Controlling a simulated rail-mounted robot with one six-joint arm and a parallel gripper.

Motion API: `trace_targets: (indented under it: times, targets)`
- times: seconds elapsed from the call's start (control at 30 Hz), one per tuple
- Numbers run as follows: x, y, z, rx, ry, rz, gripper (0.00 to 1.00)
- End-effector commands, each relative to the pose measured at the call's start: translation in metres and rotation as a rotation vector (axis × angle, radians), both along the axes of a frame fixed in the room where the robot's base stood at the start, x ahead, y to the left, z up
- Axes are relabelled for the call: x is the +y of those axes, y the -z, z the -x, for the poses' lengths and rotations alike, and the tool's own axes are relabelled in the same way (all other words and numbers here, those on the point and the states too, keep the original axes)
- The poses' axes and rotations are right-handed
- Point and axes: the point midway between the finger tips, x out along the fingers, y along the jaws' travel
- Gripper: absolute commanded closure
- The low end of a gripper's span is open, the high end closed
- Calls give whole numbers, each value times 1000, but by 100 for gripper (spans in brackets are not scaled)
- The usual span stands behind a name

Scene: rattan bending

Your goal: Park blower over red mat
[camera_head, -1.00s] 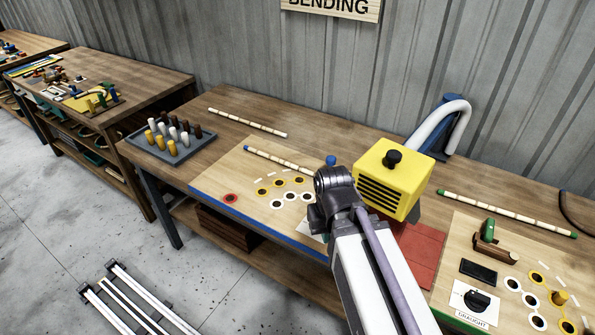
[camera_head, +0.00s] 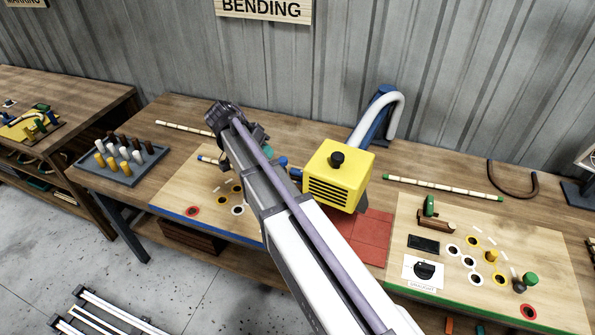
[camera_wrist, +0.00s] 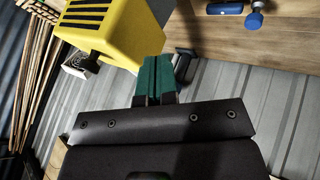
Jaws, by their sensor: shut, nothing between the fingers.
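The blower is a yellow box (camera_head: 336,178) with a black knob on top and dark slots in its front. In the head view it appears above the back left part of the red mat (camera_head: 372,232); its underside is partly hidden. My arm crosses in front, left of the blower, and covers part of the mat's left side.
A white hose on a blue stand (camera_head: 378,118) rises behind the blower. A peg tray (camera_head: 120,160) stands at the left. A banded rattan pole (camera_head: 440,188) lies to the right, behind a board (camera_head: 540,262) with pegs and a dial. A grey wall closes the back.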

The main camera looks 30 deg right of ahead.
Motion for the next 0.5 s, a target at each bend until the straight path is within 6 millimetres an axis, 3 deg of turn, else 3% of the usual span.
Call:
trace_targets:
  times: [0.23,0.5]
  targets:
    - [-5,11,3,-10,14,0,100]
    - [-34,58,13,-9,14,-1,100]
